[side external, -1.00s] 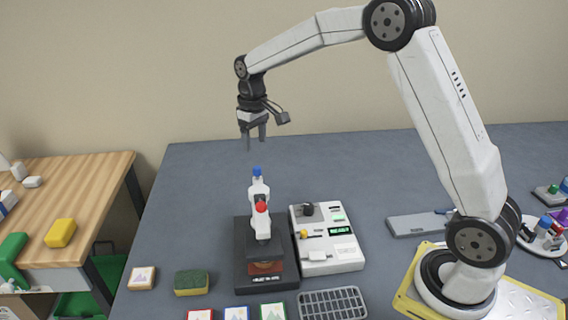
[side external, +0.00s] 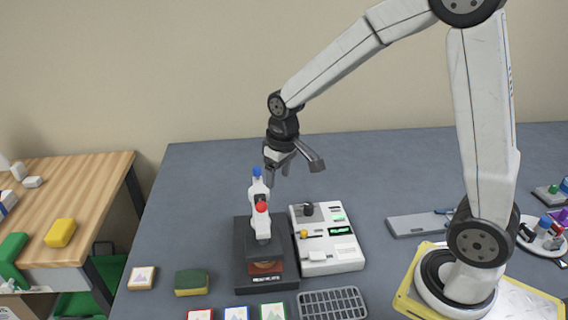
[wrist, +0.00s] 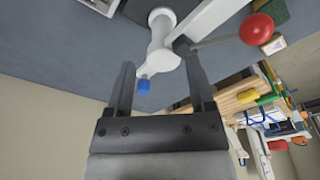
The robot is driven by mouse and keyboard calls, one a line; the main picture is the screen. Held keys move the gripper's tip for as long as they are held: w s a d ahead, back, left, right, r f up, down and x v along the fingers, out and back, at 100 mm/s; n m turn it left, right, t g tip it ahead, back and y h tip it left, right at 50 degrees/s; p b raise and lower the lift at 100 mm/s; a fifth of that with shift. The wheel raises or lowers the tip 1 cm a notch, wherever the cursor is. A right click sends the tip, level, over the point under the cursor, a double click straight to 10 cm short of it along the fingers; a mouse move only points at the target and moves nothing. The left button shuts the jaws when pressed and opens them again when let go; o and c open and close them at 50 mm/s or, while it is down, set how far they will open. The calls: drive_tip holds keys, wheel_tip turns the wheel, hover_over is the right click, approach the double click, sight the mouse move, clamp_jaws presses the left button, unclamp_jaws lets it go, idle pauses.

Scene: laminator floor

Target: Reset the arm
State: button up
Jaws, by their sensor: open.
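My gripper (side external: 277,168) is open and empty. In the side external view it hangs above the table, just behind and to the right of the top of a small press (side external: 262,240). The press has a black base, a white upright with a blue cap, and a red knob. In the wrist view the two fingers (wrist: 160,85) are spread apart with nothing between their tips. Beyond them show the white upright (wrist: 162,45), the blue cap (wrist: 144,86) and the red knob (wrist: 257,28).
A white control box (side external: 328,240) stands right of the press. A wire rack (side external: 332,303), a green sponge (side external: 191,282) and several picture cards (side external: 236,314) lie in front. A grey slab (side external: 418,225) lies near my base. A wooden table (side external: 75,195) stands left.

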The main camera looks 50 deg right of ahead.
drive_tip(key=s+a+f+t, duration=0.1)
drive_tip(key=s+a+f, duration=0.1)
drive_tip(key=s, duration=1)
drive_tip(key=shift+a+f, duration=0.15)
drive_tip(key=shift+f, duration=0.75)
